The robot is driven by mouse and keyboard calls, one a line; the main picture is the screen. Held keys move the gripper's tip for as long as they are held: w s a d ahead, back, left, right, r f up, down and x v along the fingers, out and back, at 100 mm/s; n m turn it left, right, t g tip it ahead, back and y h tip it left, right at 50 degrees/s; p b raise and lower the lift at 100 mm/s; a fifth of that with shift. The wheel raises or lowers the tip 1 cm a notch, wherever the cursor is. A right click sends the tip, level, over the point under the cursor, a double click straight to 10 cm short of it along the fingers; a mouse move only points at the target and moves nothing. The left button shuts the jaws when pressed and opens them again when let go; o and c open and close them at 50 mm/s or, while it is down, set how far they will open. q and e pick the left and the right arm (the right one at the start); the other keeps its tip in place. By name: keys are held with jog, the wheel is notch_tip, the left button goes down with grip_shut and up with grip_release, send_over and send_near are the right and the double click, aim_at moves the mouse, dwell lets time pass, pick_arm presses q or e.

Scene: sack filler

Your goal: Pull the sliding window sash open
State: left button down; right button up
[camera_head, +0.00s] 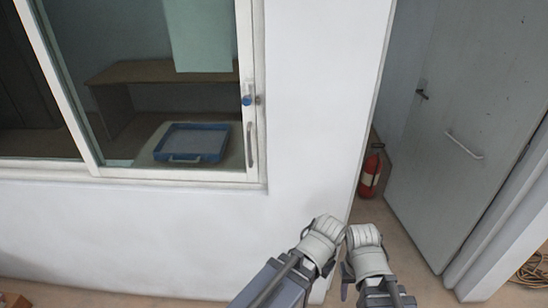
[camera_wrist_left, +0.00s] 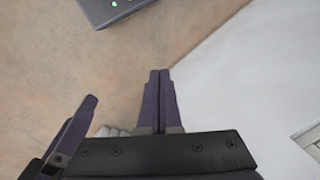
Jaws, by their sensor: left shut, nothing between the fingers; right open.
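The window sash (camera_head: 244,50) is a white-framed glass pane on the left side of the head view. Its right edge sits against the window's right frame (camera_head: 259,60), and it looks closed. A slim vertical grey handle (camera_head: 250,145) is on its right stile, below a blue-knobbed latch (camera_head: 248,100). My left gripper (camera_head: 318,245) is low in front of the wall, below and right of the sash, apart from it. In the left wrist view its fingers (camera_wrist_left: 159,76) are together and empty. My right gripper (camera_head: 364,250) is close beside it, open; its fingers are mostly hidden in the head view.
Behind the glass are a blue tray (camera_head: 190,142) and a wooden shelf (camera_head: 150,71). Right of the wall's corner are a red fire extinguisher (camera_head: 370,174) and a grey door (camera_head: 460,130). A dark box with green lights (camera_wrist_left: 110,8) is on the floor.

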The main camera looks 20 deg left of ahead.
pick_arm(q)
jog(key=w+a+r+t+y+b, duration=0.4)
jog(key=w+a+y, duration=0.3)
jog(key=w+a, duration=0.5)
jog(key=w+a+r+m+t+y+b, duration=0.1)
jog(key=w+r+m+t+y+b, duration=0.1)
jog(key=w+r+m+t+y, duration=0.2)
jog(key=w+r+t+y, duration=0.1)
jog(key=w+r+t, duration=0.2)
jog(key=w+r, duration=0.3)
jog(key=shift+w+a+r+t, duration=0.35)
jog(key=shift+r+t, duration=0.05)
jog(key=shift+r, duration=0.55)
